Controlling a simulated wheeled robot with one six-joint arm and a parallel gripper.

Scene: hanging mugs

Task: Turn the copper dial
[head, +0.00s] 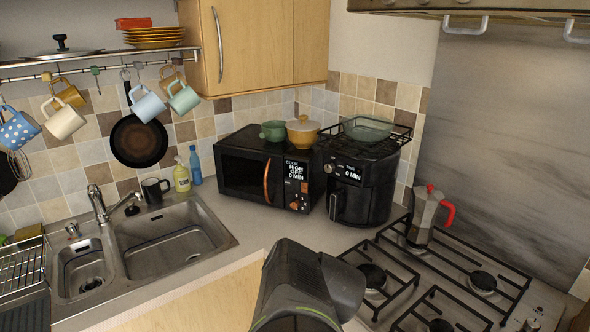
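The black microwave (243,172) stands on the counter with a copper door handle (267,181). Its right-hand panel reads "COOK HIGH OFF 0 MIN", and small copper-coloured controls (295,205) show low on it. They are too small to tell their setting. The black air fryer (362,190) beside it reads "TIME 0 MIN" and has a small round pale dial (328,168) at its upper left. My arm's dark end (300,290) is low in the middle of the head view, in front of and apart from both appliances. Its fingertips cannot be made out.
A gas hob (445,285) with a moka pot (428,217) is at right. A sink (165,240) is at left. Several mugs (64,118) hang from a rail. Pots (302,131) stand on the microwave; a glass bowl (367,129) is above the air fryer.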

